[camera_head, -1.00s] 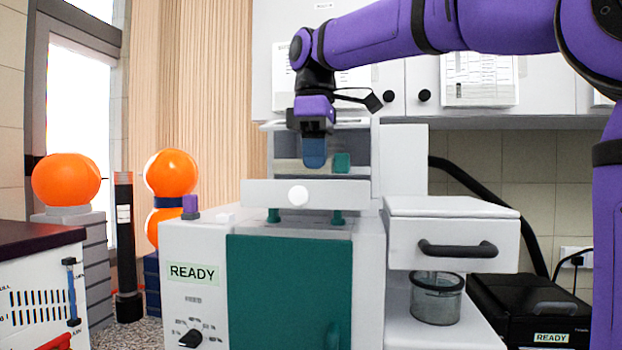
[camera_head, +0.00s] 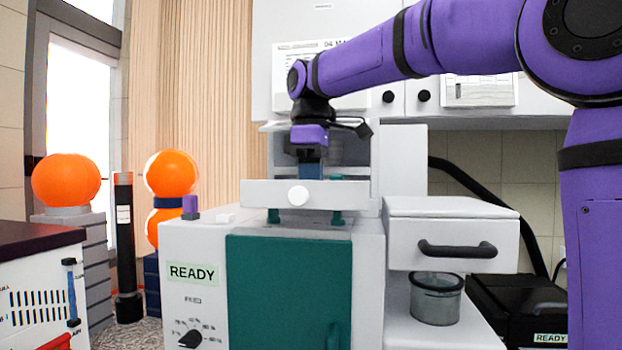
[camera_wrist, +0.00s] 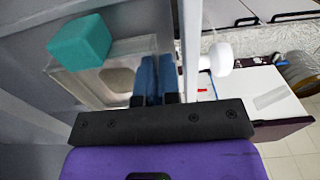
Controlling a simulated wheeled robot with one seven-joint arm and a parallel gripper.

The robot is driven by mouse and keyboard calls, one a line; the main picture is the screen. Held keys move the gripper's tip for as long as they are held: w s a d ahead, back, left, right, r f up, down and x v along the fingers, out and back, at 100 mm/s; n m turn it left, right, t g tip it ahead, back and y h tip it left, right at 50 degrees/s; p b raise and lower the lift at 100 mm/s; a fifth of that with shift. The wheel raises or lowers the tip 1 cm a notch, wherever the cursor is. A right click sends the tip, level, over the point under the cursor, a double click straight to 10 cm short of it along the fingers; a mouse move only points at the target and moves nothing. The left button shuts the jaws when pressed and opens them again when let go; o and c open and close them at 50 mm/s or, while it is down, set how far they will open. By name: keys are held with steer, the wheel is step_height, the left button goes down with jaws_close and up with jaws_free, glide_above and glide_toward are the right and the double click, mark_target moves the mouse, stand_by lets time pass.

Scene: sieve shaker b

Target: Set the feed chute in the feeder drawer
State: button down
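My gripper (camera_wrist: 157,82) has blue fingers close together on the edge of the feed chute (camera_wrist: 118,82), a clear, shallow piece with a teal block (camera_wrist: 80,40) at one end. In the head view, my gripper (camera_head: 310,170) points down behind the white front of the feeder drawer (camera_head: 265,193), which has a round white knob (camera_head: 298,196). The drawer front hides the fingertips and the chute in that view. In the wrist view, the drawer front and knob (camera_wrist: 221,60) are just right of the fingers. Whether the chute touches the drawer floor cannot be told.
The shaker has a teal door (camera_head: 288,290) below the drawer. A white drawer with a dark handle (camera_head: 457,249) stands to the right, above a clear jar (camera_head: 436,298). Orange spheres (camera_head: 170,173) and a dark post (camera_head: 126,250) stand left.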

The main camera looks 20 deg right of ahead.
steer(key=c, duration=1.6)
jaws_free()
steer(key=shift+r, duration=0.1)
step_height(320, 180, up, 12)
steer(key=shift+r, duration=0.1)
steer(key=shift+c, duration=0.3)
